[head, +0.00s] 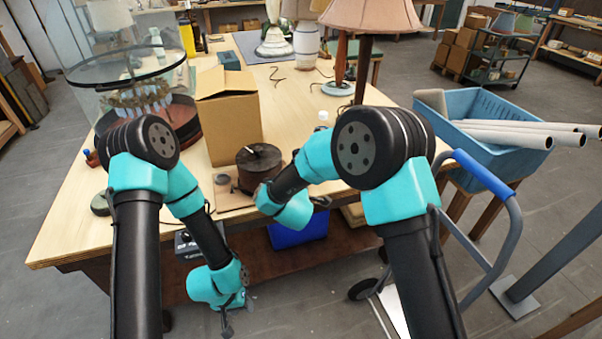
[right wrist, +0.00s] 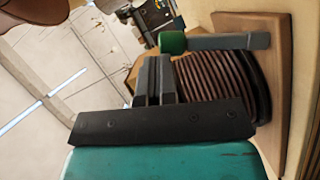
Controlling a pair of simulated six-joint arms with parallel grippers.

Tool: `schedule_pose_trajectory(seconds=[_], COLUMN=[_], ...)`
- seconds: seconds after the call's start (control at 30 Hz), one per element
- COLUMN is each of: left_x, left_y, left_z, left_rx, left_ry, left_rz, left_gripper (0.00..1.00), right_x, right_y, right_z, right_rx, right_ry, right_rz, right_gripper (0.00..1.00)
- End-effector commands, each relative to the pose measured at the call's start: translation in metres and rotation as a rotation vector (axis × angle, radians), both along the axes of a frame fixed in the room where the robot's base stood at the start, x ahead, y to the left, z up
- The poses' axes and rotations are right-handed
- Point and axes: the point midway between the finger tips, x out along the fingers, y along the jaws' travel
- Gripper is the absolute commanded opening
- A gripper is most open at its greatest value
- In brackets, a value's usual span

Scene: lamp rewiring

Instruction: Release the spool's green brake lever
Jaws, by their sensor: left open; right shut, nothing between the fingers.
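The spool (head: 260,158) is a dark drum on a wooden base near the table's front edge. The right wrist view shows its brown wound wire (right wrist: 218,82) and, beside it, the brake lever, a grey bar (right wrist: 228,41) with a green grip (right wrist: 172,42). My right gripper (right wrist: 154,62) is shut and empty, its fingertips close beside the green grip; I cannot tell whether they touch. In the head view, my right arm hides the lever and that gripper's fingers. My left gripper (head: 227,325) hangs low in front of the table, open and empty, away from the spool.
A cardboard box (head: 228,118) stands just behind the spool. A glass tank (head: 128,75) is at the back left, and a lamp (head: 368,30) is behind my right arm. A blue bin (head: 482,110) with pipes stands right of the table. The left front tabletop (head: 70,225) is mostly clear.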

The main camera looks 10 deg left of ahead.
Motion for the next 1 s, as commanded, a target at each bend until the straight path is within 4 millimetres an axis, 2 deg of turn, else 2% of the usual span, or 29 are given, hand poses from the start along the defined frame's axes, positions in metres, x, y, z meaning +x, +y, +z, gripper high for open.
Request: schedule_pose_trajectory(seconds=[0.57,0.83,1.0], left_x=[0.0,0.0,0.0], left_y=[0.0,0.0,0.0], left_z=[0.0,0.0,0.0], left_rx=[0.0,0.0,0.0], left_ry=[0.0,0.0,0.0], left_rz=[0.0,0.0,0.0], left_gripper=[0.43,0.43,0.43], right_x=[-0.004,-0.03,-0.063], right_y=[0.003,0.027,0.023], right_z=[0.002,0.015,0.02], right_rx=[-0.001,-0.001,-0.003], right_ry=[-0.001,-0.002,0.0], right_rz=[-0.001,0.003,0.003], right_gripper=[0.0,0.0,0.0])
